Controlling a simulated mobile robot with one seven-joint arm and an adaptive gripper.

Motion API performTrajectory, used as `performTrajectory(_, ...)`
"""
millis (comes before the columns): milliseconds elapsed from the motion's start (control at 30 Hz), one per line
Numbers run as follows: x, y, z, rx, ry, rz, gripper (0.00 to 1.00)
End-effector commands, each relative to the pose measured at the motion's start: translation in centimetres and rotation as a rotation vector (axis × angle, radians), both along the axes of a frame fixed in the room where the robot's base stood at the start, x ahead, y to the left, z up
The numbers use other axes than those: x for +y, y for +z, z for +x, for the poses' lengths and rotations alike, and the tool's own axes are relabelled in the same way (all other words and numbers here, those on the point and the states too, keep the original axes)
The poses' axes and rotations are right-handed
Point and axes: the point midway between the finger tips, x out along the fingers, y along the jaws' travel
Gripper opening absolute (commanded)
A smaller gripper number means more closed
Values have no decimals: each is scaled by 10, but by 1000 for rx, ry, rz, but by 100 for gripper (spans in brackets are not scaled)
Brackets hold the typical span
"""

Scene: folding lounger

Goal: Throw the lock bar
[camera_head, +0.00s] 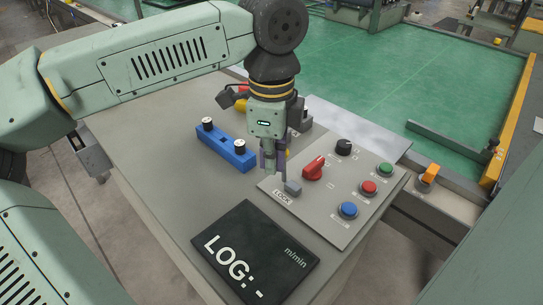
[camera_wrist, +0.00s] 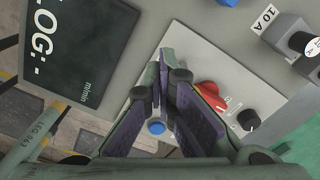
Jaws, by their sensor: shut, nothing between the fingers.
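A small grey block (camera_head: 293,188), which looks like the lock bar, sits beside the LOCK label (camera_head: 283,197) at the panel's left corner in the head view. My gripper (camera_head: 270,166) is shut and empty, pointing down just to the upper left of this block. I cannot tell whether they touch. In the wrist view my gripper (camera_wrist: 158,62) has its purple-padded fingers together over the panel's edge. The fingers hide the block and the label there.
The grey panel (camera_head: 333,220) carries a red rotary switch (camera_head: 313,168), a black knob (camera_head: 344,147) and red, green and blue buttons. A blue block (camera_head: 228,149) with two black posts lies left of my gripper. A black LOG display (camera_head: 249,252) lies in front.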

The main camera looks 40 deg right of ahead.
Motion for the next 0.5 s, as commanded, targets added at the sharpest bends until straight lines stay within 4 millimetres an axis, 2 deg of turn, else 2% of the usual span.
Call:
performTrajectory(300,-12,2,2,0,0,0,0)
performTrajectory(500,-13,2,2,-1,0,-1,0)
